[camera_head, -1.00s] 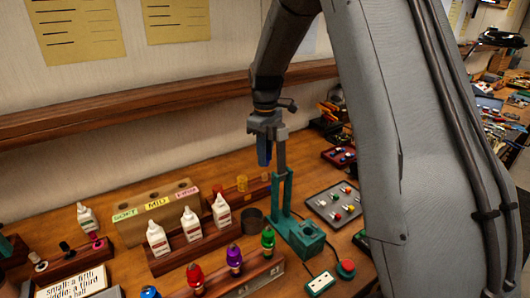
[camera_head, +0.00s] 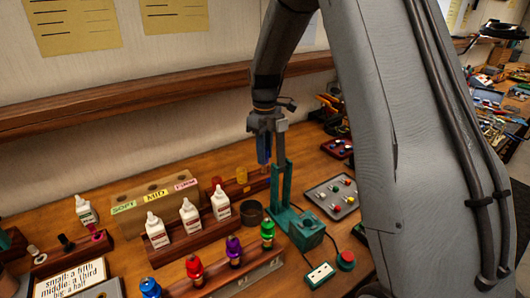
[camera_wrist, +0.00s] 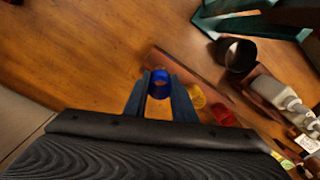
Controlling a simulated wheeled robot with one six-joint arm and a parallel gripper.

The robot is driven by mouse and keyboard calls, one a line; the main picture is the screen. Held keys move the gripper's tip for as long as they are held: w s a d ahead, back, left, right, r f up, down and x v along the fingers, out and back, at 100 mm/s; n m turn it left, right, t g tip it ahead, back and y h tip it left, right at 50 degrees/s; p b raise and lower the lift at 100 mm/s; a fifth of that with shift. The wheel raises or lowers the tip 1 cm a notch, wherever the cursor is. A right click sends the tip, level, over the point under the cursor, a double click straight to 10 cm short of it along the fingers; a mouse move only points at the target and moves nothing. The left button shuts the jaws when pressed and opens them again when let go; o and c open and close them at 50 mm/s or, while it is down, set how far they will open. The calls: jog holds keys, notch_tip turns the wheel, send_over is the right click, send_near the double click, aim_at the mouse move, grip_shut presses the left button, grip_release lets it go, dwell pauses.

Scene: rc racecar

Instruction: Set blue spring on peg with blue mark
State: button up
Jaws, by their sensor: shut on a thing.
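The blue spring (camera_wrist: 160,84) is held between the two fingertips of my gripper (camera_wrist: 160,94) in the wrist view. In the head view my gripper (camera_head: 264,157) hangs near the right end of the dark red wooden peg strip (camera_head: 250,186). A yellow spring (camera_head: 241,175) and a red spring (camera_head: 217,183) stand on this strip, left of my gripper. They also show in the wrist view, the yellow one (camera_wrist: 197,97) beside my right finger and the red one (camera_wrist: 222,115) further right. The peg with the blue mark cannot be made out. I cannot tell the spring's height above the strip.
A teal press (camera_head: 290,215) stands close right of my gripper. A dark round cup (camera_head: 252,212) is in front. White bottles (camera_head: 190,215) stand in a rack at left, with coloured bottles (camera_head: 234,250) nearer. A grey parts tray (camera_head: 332,197) lies at right.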

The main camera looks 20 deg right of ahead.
jog(key=shift+f+b, duration=0.75)
jog(key=shift+f, duration=1.3)
jog(key=o, duration=1.1)
jog(key=shift+r+b, duration=1.25)
jog(key=shift+r, duration=2.65)
